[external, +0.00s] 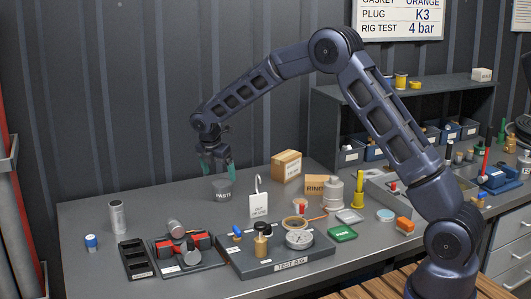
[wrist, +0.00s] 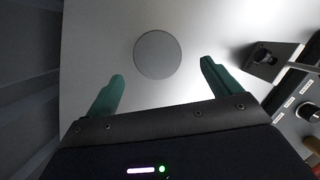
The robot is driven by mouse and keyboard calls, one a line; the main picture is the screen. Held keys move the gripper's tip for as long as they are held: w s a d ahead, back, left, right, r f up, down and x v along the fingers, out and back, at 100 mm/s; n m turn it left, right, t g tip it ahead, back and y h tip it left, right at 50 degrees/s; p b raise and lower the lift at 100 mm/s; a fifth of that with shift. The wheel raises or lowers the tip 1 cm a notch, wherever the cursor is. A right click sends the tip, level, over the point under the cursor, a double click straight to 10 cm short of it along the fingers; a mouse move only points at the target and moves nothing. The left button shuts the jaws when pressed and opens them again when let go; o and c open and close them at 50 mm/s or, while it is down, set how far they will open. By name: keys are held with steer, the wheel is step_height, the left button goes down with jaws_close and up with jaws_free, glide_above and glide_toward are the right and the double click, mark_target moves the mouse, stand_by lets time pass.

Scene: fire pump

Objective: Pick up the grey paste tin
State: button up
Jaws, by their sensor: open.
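The grey paste tin (external: 222,189) stands upright on the bench in the external view, with "PASTE" on its side. In the wrist view its round grey lid (wrist: 158,55) shows from above. My gripper (external: 219,168) is directly over the tin in the external view, with its green fingertips pointing down. In the wrist view my gripper (wrist: 160,72) is open, with one green finger on each side of the lid and slightly nearer the camera. The fingers hold nothing. I cannot tell the exact height of the fingertips above the lid.
The test rig (external: 277,252) and a tray of red-marked parts (external: 187,252) lie in front. A grey cylinder (external: 117,217) stands left. Bench around the tin's left is clear.

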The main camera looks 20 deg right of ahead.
mark_target(221, 183)
steer(key=x, duration=0.8)
steer(key=shift+w+f, duration=0.2)
steer(key=shift+r, duration=0.1)
steer(key=c, duration=1.3)
